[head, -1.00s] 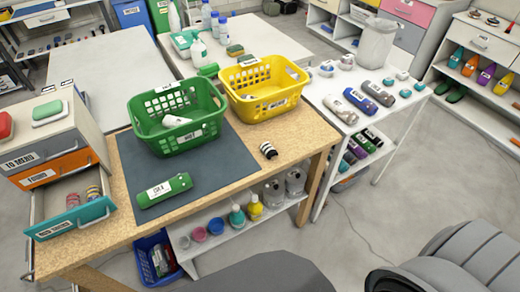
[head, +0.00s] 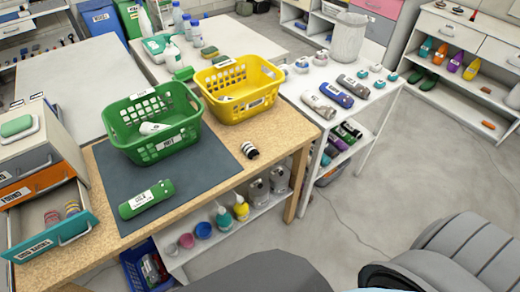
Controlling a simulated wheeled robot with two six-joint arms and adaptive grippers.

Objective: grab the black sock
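A small rolled black-and-white banded item (head: 249,150), which looks like the black sock, lies on the bare wood of the table (head: 283,130). It is right of the dark mat and in front of the yellow basket (head: 243,106). Nothing touches it. Neither of my grippers shows in the head view.
A green basket (head: 165,151) with a white item inside and a green labelled roll (head: 146,199) are on the dark mat (head: 190,189). An open teal drawer (head: 55,240) at left holds striped rolls. Bottles stand on the shelf under the table. Open floor (head: 400,180) lies to the right.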

